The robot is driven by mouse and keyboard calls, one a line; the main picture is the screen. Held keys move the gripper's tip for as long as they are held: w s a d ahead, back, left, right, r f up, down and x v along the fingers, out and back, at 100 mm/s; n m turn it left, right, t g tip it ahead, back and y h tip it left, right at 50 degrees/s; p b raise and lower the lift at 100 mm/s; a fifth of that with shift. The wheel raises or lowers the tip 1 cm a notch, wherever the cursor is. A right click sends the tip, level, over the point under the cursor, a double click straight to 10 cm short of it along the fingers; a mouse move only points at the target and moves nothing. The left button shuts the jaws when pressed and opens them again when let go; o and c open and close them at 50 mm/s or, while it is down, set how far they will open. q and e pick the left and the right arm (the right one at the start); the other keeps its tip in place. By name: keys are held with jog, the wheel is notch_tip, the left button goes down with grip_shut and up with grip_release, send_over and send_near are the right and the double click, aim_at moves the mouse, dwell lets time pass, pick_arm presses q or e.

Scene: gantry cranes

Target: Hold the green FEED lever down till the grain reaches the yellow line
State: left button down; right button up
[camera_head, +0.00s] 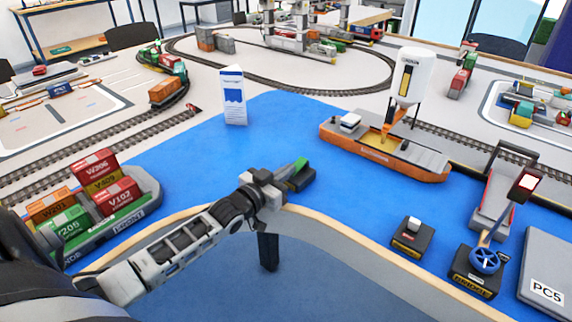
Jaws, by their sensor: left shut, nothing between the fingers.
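The green FEED lever (299,165) stands on a small dark box (301,181) near the front edge of the blue surface; its label is not readable. My left gripper (276,184) is shut and empty, right beside the lever's near left side and partly covering it; I cannot tell whether they touch. A white silo (412,73) stands over an orange and grey barge (423,172) at the right. A small yellowish patch, perhaps grain (386,136), shows under the silo's spout. I cannot make out the yellow line. My right gripper is not in view.
A container ship (134,215) lies left of my left arm. A dark box with a white button (412,237), a BRIDGE box with a blue wheel (486,262) and a PC5 block (545,275) are at the right. A white and blue card (233,97) stands behind. The blue middle is clear.

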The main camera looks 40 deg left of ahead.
pick_arm(q)
jog(key=shift+r+p, duration=0.35)
jog(key=shift+p, duration=0.1)
jog(key=s+r+p, duration=0.3)
jog(key=s, duration=0.8)
jog(key=shift+a+r, duration=0.15)
jog(key=shift+a, duration=0.3)
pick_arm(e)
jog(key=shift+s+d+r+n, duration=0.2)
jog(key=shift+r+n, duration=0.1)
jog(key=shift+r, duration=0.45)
pick_arm(q)
jog(key=s+d+f+g+h, duration=0.1)
jog(key=s+d+f+g, duration=0.2)
jog(key=d, duration=0.7)
jog(key=s+d+f+m+g, duration=0.1)
jog(key=s+d+f+g, duration=0.3)
jog(key=s+d+f, duration=0.4)
jog(key=s+d, duration=0.2)
jog(key=d, duration=0.1)
jog(key=shift+s+d+f+m+h, duration=0.2)
jog(key=shift+m+h, duration=0.1)
jog(key=shift+h, duration=0.1)
